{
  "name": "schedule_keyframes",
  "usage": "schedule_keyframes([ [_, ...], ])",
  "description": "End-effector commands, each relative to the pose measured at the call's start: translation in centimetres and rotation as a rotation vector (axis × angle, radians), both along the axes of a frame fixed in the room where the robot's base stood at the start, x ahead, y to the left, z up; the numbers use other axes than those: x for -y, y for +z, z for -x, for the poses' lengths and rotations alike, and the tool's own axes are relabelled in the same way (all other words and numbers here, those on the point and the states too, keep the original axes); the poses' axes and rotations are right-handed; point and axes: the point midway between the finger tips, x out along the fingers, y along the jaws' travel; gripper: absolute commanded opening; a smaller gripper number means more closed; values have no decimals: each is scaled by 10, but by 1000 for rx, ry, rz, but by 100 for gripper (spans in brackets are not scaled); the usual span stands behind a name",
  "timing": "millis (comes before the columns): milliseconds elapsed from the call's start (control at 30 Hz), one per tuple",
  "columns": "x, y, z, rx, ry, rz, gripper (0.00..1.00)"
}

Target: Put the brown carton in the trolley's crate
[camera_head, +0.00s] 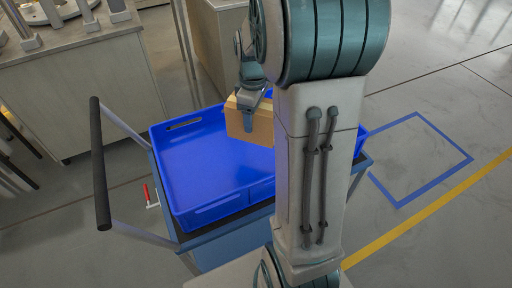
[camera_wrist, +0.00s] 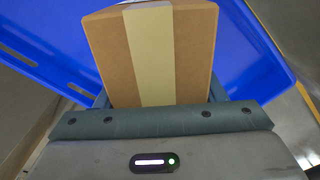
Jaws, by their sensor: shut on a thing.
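The brown carton (camera_head: 256,122) is a small box with a pale tape strip. My gripper (camera_head: 249,110) is shut on it from above. In the wrist view the carton (camera_wrist: 197,50) fills the space beyond my gripper (camera_wrist: 158,98), with blue crate walls on both sides of it. The blue crate (camera_head: 205,160) sits on the trolley (camera_head: 225,243) and looks empty on its visible left side. The carton appears over the crate's right part; I cannot tell whether it touches the floor of the crate.
The trolley's dark push handle (camera_head: 100,165) rises at the left. A grey cabinet (camera_head: 85,95) stands behind it on the left. A blue floor square (camera_head: 420,160) and a yellow line (camera_head: 430,209) mark open floor at the right.

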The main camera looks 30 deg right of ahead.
Motion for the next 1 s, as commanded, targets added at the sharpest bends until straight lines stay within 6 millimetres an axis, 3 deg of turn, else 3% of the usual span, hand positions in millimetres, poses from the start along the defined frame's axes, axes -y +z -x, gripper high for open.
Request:
schedule_keyframes([
  [167, -15, -10, -5, -4, 25, -2, 35],
  [400, -64, -43, -30, -5, 26, -2, 35],
  [600, -94, -63, -47, -1, 21, -1, 35],
  [767, -102, -71, -51, -2, 19, -2, 35],
  [1000, -102, -104, -51, -4, 18, -1, 35],
])
